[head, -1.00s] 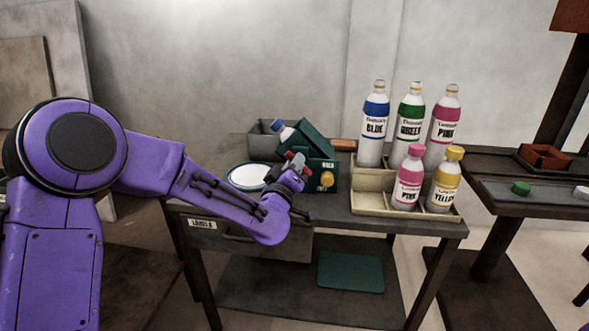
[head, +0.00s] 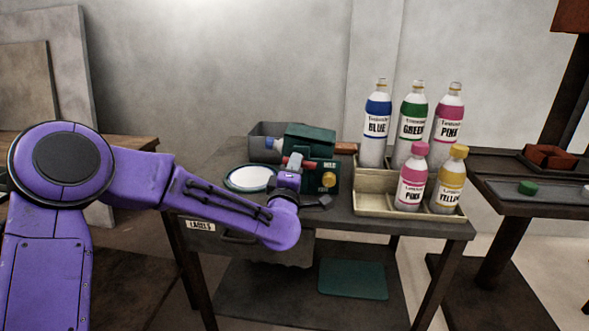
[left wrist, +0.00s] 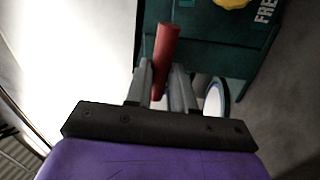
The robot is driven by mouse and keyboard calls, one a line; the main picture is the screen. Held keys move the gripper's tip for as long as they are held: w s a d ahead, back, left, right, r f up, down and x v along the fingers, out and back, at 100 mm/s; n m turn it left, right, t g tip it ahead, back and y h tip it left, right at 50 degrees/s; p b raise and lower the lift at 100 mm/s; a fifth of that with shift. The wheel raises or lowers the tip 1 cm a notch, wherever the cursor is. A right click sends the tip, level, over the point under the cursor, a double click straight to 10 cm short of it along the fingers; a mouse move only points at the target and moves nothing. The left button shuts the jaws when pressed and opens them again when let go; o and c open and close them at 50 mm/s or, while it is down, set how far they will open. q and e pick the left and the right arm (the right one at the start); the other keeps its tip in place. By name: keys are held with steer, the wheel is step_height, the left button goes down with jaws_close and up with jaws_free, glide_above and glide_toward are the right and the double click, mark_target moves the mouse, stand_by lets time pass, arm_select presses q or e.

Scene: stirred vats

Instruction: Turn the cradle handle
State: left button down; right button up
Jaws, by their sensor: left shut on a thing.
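The green cradle (head: 312,134) sits at the back left of the table, its upper part close to level. A bottle (head: 272,144) lies at its left, mostly hidden. The red cradle handle (head: 310,165) sticks out at the front. My left gripper (head: 292,163) is at the handle. In the left wrist view my left gripper (left wrist: 163,76) has its fingers on both sides of the red handle (left wrist: 166,45), shut on it. A yellow knob (head: 329,180) sits on the cradle's front, right of the handle. My right gripper is out of view.
A white round plate (head: 248,178) lies left of the cradle. Several labelled bottles stand to the right, in and behind a beige tray (head: 385,206). A drawer marked "LABELS" (head: 203,225) is below my left forearm. A side table (head: 510,195) stands at the right.

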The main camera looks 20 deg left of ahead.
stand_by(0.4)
arm_select(q)
steer(key=c, duration=1)
jaws_free()
steer(key=v, duration=1)
steer(key=shift+s, duration=0.25)
